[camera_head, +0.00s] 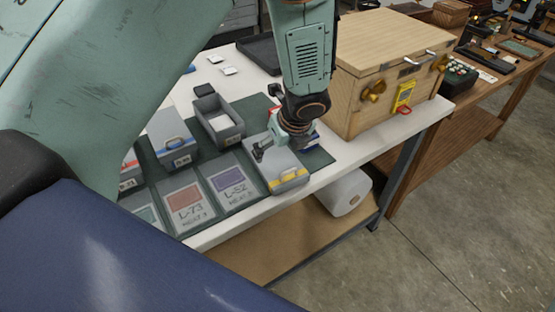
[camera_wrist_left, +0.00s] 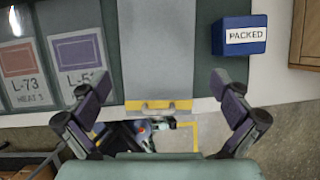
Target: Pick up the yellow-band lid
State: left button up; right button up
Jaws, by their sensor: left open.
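The yellow-band lid (camera_head: 288,178) is a flat grey lid with a yellow band and handle at its front end. It sits on the green mat near the table's front edge, and the arm hides part of it. In the left wrist view the lid (camera_wrist_left: 158,50) runs down the middle, its yellow band (camera_wrist_left: 158,105) nearest me. My left gripper (camera_wrist_left: 160,88) is open and empty, one finger on each side of the lid; I cannot tell the gap in height. It also shows in the head view (camera_head: 272,148) over the lid. My right gripper is not in view.
A blue block marked PACKED (camera_wrist_left: 239,38) lies right of the lid. An open grey box (camera_head: 205,108), a blue-band lid (camera_head: 172,132) and cards L-73 (camera_head: 187,205) and L-52 (camera_head: 232,183) are to the left. A wooden crate (camera_head: 385,75) stands to the right.

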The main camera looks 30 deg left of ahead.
aim_at(275, 159)
pick_arm(q)
jog(key=x, duration=0.2)
jog(key=b+x, duration=0.1)
jog(key=x, duration=0.1)
jog(key=shift+s+a, duration=0.2)
jog(key=shift+a, duration=0.1)
jog(key=shift+w+f+b, duration=0.2)
jog(key=shift+f+b, duration=0.15)
jog(key=shift+f, duration=0.05)
jog(key=shift+w+d, duration=0.1)
jog(key=c, duration=0.7)
jog(key=shift+r, duration=0.1)
jog(key=shift+c, duration=0.2)
